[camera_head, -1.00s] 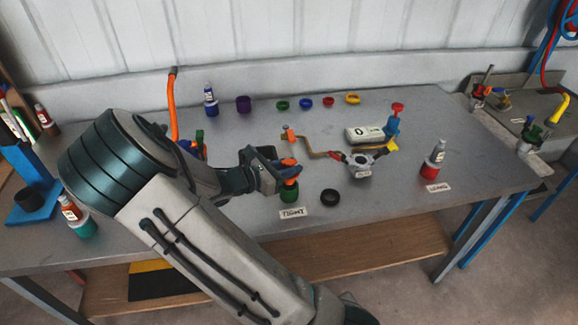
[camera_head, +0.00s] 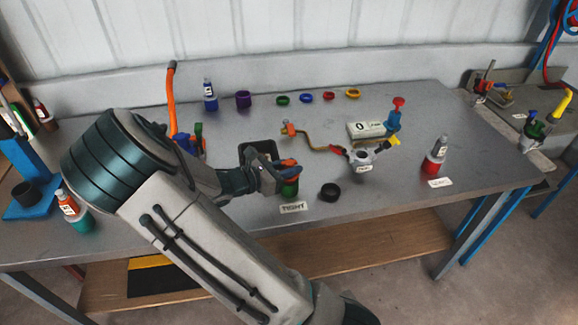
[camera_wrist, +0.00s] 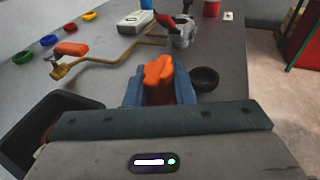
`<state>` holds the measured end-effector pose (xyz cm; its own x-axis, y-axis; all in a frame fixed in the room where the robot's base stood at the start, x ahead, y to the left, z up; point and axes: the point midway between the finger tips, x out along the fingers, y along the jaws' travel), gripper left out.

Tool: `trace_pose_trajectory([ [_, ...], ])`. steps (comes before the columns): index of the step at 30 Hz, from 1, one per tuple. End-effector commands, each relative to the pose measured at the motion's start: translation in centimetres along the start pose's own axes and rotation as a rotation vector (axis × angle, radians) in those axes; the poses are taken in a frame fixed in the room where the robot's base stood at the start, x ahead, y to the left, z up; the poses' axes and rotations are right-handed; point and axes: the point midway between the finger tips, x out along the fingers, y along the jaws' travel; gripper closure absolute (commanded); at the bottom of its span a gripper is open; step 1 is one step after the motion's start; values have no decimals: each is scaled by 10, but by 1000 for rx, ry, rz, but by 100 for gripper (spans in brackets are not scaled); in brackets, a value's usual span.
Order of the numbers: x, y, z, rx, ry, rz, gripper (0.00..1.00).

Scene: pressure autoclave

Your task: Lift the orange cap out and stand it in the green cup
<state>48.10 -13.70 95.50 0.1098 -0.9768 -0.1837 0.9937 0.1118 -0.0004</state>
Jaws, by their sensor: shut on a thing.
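My gripper (camera_head: 287,172) is shut on the orange cap (camera_wrist: 158,80), which stands up between the blue fingers in the wrist view. In the head view the fingers are right over the green cup (camera_head: 289,189), at its rim. The cap's lower part is hidden by the fingers and the cup, so I cannot tell whether it rests on the cup's floor. The green cup is hidden in the wrist view.
A black open bin (camera_wrist: 22,140) is just left of my gripper. A black ring (camera_head: 330,191) lies to its right. A "RIGHT" label (camera_head: 293,207) lies in front of the cup. A bent brass pipe (camera_head: 318,144) and a metal fitting (camera_head: 362,158) stand behind.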

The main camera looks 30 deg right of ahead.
Motion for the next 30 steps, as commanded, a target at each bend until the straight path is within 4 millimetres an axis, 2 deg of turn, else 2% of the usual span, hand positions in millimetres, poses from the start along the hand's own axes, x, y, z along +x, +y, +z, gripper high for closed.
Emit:
trace_pose_trajectory([
  [24, 4, 0, -20, 1, 0, 0, 100],
  [25, 4, 0, -19, 1, 0, 0, 70],
  [27, 4, 0, -19, 1, 0, 0, 52],
  [30, 4, 0, -19, 1, 0, 0, 52],
])
